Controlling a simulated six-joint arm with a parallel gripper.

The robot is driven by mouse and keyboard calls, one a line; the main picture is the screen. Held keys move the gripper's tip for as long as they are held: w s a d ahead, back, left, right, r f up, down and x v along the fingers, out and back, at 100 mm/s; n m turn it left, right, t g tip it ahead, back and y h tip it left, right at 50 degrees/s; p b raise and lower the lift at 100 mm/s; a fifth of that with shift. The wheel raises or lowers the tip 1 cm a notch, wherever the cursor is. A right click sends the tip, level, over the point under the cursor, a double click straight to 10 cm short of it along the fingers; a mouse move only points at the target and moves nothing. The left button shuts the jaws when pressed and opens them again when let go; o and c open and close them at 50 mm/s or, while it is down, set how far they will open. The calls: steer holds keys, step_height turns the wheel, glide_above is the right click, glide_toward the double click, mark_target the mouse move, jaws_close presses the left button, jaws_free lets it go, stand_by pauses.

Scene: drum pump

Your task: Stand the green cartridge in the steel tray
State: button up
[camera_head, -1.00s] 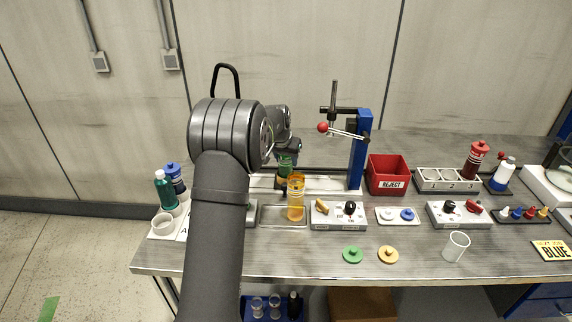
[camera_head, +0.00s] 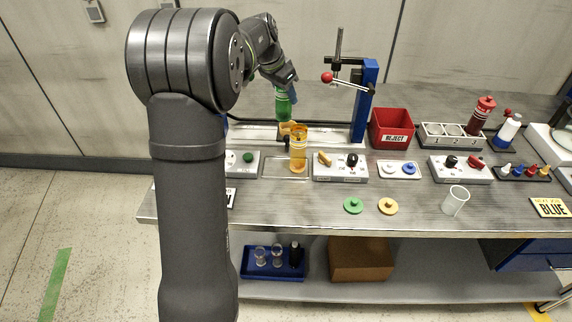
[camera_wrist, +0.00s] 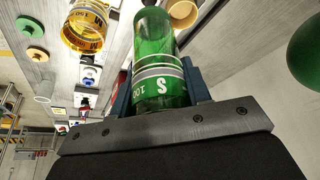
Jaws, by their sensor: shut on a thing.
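My gripper (camera_head: 286,84) is shut on the green cartridge (camera_head: 283,105) and holds it in the air above the back of the bench. In the wrist view the green cartridge (camera_wrist: 160,62) sits between my two fingers, with white bands and print facing the camera. The steel tray (camera_head: 275,172) lies on the bench in front of and below it. An amber cartridge (camera_head: 298,150) stands upright at the right part of the tray; it also shows in the wrist view (camera_wrist: 85,27). The tray's left part looks bare.
A blue press stand (camera_head: 364,100) with a red-knobbed lever rises right of my gripper. A tan cup (camera_wrist: 184,13) is near the held cartridge. Switch boxes flank the tray, one at its right (camera_head: 340,167). A red reject bin (camera_head: 391,130) stands farther right.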

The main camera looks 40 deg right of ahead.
steer(key=s+a+f+m+g, duration=0.3)
steer(key=s+a+f+m, duration=0.1)
steer(key=a+m, duration=0.3)
steer(key=shift+y, duration=0.4)
step_height(320, 180, down, 10)
steer(key=shift+w+a+r, duration=0.1)
steer(key=shift+a, duration=0.05)
steer(key=shift+f, duration=0.2)
steer(key=o, duration=1)
steer(key=v, duration=1.2)
steer(key=shift+r, duration=0.25)
